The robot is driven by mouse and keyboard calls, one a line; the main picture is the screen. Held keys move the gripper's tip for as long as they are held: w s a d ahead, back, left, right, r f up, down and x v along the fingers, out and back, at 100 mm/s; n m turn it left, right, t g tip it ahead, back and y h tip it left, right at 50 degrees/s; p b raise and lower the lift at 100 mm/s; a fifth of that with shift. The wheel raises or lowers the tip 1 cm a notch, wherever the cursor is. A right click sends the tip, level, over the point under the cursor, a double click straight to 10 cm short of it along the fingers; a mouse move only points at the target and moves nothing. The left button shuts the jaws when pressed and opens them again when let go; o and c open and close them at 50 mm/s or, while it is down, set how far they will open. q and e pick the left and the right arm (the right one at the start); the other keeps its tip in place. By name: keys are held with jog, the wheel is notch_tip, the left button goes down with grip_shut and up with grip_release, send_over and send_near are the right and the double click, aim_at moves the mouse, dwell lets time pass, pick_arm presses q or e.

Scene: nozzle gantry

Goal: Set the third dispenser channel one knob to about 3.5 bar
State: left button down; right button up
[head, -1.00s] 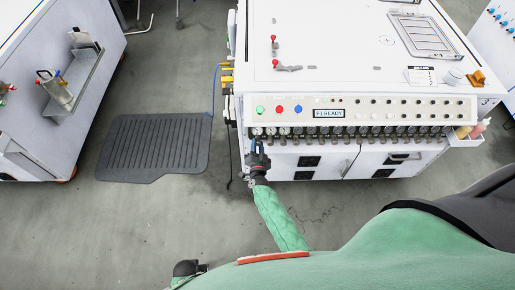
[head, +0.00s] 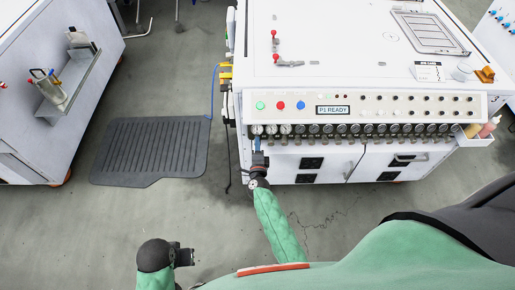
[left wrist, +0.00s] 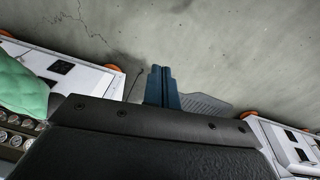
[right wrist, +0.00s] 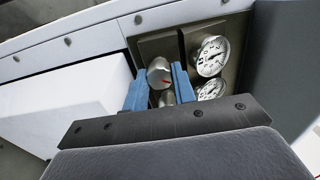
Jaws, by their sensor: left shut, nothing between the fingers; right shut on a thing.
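A row of gauges (head: 300,130) with small knobs runs along the front edge of the white machine. My right gripper (head: 258,142) is at the left end of this row. In the right wrist view its blue fingers (right wrist: 160,82) are shut on a round metallic knob (right wrist: 159,71) with a red mark, one finger on each side. A white dial gauge (right wrist: 212,56) is just right of the knob; I cannot read its pressure surely. My left gripper (head: 190,257) is empty, away from the machine; its blue fingers (left wrist: 162,84) are together over the floor.
A second gauge (right wrist: 211,88) sits below the first. The panel above the row has coloured buttons and a display (head: 333,110) reading P1 READY. A dark mat (head: 152,150) lies on open floor to the left, and another white cabinet (head: 40,70) stands beyond it.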

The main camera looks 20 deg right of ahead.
pick_arm(q)
jog(key=shift+s+a+r+b, duration=0.15)
jog(key=shift+s+r, duration=0.15)
jog(key=shift+r, duration=0.65)
jog(key=shift+s+r+b, duration=0.15)
jog(key=shift+s+r, duration=0.1)
jog(key=shift+r, duration=0.7)
pick_arm(e)
jog(key=shift+m, duration=0.6)
jog(key=shift+f, duration=0.1)
jog(key=o, duration=1)
